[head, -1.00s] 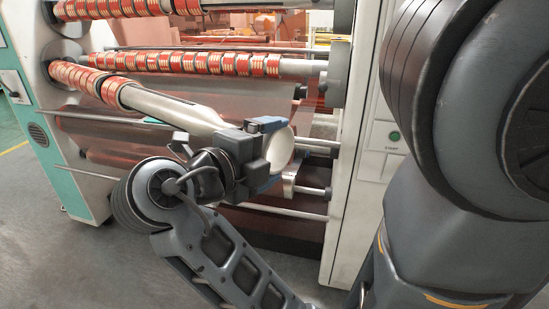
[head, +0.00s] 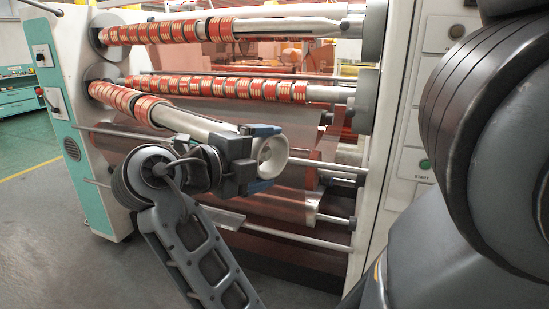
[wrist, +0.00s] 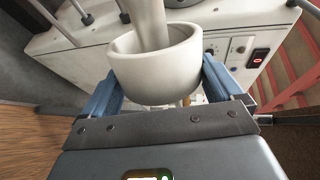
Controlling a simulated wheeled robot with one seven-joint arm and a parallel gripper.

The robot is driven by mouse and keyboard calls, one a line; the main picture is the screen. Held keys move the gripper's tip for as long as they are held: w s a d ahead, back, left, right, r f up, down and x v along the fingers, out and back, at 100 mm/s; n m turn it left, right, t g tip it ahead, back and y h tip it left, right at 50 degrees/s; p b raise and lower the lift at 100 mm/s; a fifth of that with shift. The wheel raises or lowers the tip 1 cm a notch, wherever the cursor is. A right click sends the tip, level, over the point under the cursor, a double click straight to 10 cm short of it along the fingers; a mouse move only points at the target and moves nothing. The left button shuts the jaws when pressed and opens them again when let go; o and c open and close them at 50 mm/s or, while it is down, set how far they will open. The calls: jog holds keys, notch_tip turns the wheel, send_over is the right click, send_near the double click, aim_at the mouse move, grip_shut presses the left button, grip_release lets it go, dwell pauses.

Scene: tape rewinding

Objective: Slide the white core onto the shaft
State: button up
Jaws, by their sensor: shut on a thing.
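The white core (head: 273,155) is a short hollow cylinder. My gripper (head: 262,158) is shut on it, with a blue finger on either side. The long pale shaft (head: 190,122) sticks out from the machine's left side, with red tape rolls on its far part. Its free end is at my gripper. In the wrist view the core (wrist: 155,76) sits between the fingers, and the shaft (wrist: 147,22) runs into its opening. The core is around the shaft's end, but how deep the end reaches is hidden. The head view shows the core's other open face.
Two more shafts with red tape rolls (head: 215,90) cross the machine above and behind. Thin bars (head: 270,234) lie below. The right cabinet (head: 410,150) with a green button stands to the right. Open grey floor (head: 60,230) lies at the left front.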

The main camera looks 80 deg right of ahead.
aim_at(157, 118)
jog(key=shift+w+d+r, duration=0.1)
jog(key=shift+w+d, duration=0.35)
jog(key=shift+w, duration=0.25)
jog(key=shift+w+d+f, duration=0.25)
jog(key=shift+w+d, duration=0.2)
jog(key=shift+w, duration=0.15)
jog(key=shift+w+d+r+b, duration=0.1)
jog(key=shift+w+d+b, duration=2.15)
jog(key=shift+w, duration=1.1)
jog(key=shift+w+d+f+b, duration=0.1)
jog(key=shift+w+d+b, duration=2.2)
jog(key=shift+w, duration=1.1)
jog(key=shift+w+d+r+b, duration=0.1)
jog(key=shift+w+d+b, duration=1.7)
jog(key=shift+w+d, duration=1.2)
jog(key=shift+w+d+r+b, duration=0.1)
jog(key=shift+w+d+b, duration=0.2)
jog(key=shift+w+d, duration=0.95)
jog(key=shift+w+d+f+b, duration=0.1)
jog(key=shift+w+d+b, duration=0.35)
jog(key=shift+w, duration=1.35)
jog(key=shift+w+d+r+b, duration=0.15)
jog(key=shift+w+d, duration=0.85)
jog(key=shift+w, duration=0.55)
jog(key=shift+w+d, duration=0.35)
jog(key=shift+w, duration=0.15)
jog(key=shift+w+d, duration=0.3)
jog(key=shift+w, duration=0.15)
jog(key=shift+f, duration=0.2)
